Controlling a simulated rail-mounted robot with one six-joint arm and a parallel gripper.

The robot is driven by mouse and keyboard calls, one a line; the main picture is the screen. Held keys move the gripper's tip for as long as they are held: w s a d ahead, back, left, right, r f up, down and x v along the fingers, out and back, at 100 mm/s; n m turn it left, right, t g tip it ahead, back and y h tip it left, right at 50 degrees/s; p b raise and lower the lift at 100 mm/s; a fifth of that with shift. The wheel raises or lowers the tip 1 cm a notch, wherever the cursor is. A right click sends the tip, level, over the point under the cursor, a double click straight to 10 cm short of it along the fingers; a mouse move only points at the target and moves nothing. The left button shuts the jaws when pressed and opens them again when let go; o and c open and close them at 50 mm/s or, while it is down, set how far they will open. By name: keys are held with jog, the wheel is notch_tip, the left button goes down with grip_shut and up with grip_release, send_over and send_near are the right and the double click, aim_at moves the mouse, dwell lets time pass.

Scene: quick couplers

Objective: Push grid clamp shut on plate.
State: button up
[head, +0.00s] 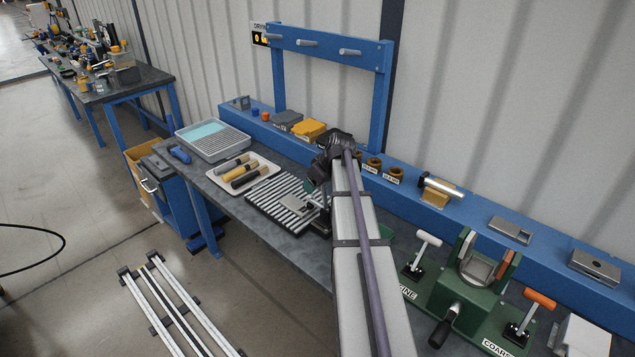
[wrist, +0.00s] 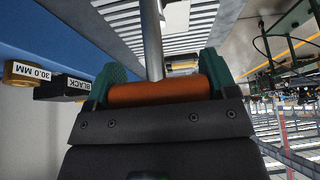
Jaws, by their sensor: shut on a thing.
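The slatted grid (head: 265,207) lies on the bench, with dark and light bars; its slats also show at the top of the wrist view (wrist: 204,36). A small grey metal plate (head: 295,204) rests on the grid. In the wrist view, my gripper (wrist: 158,92) is shut on the orange handle (wrist: 145,95) of the grid clamp, with green fingers at both its ends. A steel rod (wrist: 151,40) runs from the handle toward the grid. In the head view my arm hides much of the clamp; whether it touches the plate cannot be told.
A tray of files (head: 245,175) and a grey bin (head: 212,142) stand left of the grid. A blue rail shelf (head: 405,196) with small parts runs behind. A green fixture (head: 460,290) with white-handled and orange-handled clamps is at right.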

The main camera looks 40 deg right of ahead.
jog(key=shift+w, duration=0.1)
jog(key=o, duration=1.2)
jog(key=shift+w+f, duration=0.1)
jog(key=a+p+v, duration=0.1)
jog(key=p+v, duration=0.8)
jog(key=v, duration=0.1)
jog(key=shift+s+d+r+p, duration=0.2)
jog(key=shift+d+r+p, duration=0.1)
jog(key=shift+d+r, duration=0.15)
